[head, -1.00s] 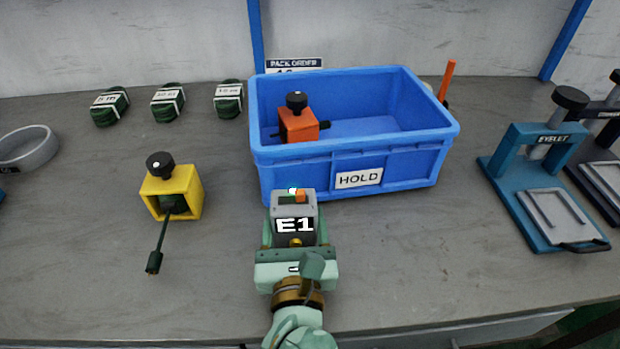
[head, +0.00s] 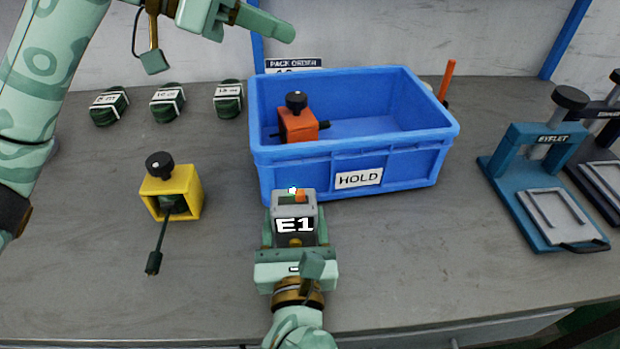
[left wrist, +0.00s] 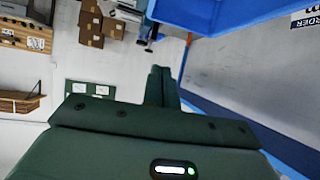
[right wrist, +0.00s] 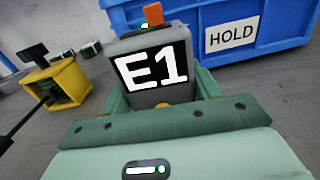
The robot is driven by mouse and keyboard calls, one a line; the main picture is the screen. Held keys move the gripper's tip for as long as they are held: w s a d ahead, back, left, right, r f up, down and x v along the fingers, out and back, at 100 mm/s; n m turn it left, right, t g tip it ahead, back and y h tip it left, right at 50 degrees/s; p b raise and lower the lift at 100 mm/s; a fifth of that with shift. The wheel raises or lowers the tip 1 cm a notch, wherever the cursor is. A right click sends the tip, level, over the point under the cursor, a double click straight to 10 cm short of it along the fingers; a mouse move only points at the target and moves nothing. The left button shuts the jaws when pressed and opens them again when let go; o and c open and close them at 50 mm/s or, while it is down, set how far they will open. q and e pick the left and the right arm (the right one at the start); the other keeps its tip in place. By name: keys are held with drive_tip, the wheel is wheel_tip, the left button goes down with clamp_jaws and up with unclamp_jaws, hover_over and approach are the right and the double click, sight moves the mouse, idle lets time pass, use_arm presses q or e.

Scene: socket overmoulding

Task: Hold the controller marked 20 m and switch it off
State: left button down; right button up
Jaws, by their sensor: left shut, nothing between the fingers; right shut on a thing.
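A grey controller (head: 308,209) with a large E1 on its face stands at the front of the blue bin, with an orange switch (head: 300,196) and a small green light on top. It also shows in the right wrist view (right wrist: 127,47). I see no 20 m mark on it. My right gripper (head: 294,238) is shut on the controller, one finger on each side. My left gripper (head: 287,31) is shut and empty, high at the back left of the bin, well apart from the controller. Its closed fingers show in the left wrist view (left wrist: 159,88).
The blue bin (head: 405,170), labelled HOLD, contains an orange box (head: 298,126) with a black knob. A yellow box (head: 153,188) with a dark cable stands left. Several green labelled coils (head: 168,102) lie behind. A teal EYELET press (head: 525,165) stands right.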

sight(309, 199)
use_arm(q)
drive_tip(key=s+d+f+m+g+y, duration=0.2)
drive_tip(key=s+d+f+y, duration=0.2)
drive_tip(key=s+f+y, duration=0.4)
drive_tip(key=shift+s+d, duration=0.35)
drive_tip(key=shift+s, duration=0.4)
drive_tip(key=shift+f, duration=0.1)
drive_tip(key=shift+a+f, duration=0.2)
drive_tip(key=shift+f, duration=2.15)
drive_tip(key=shift+a+f, duration=0.2)
drive_tip(key=shift+f, duration=2.15)
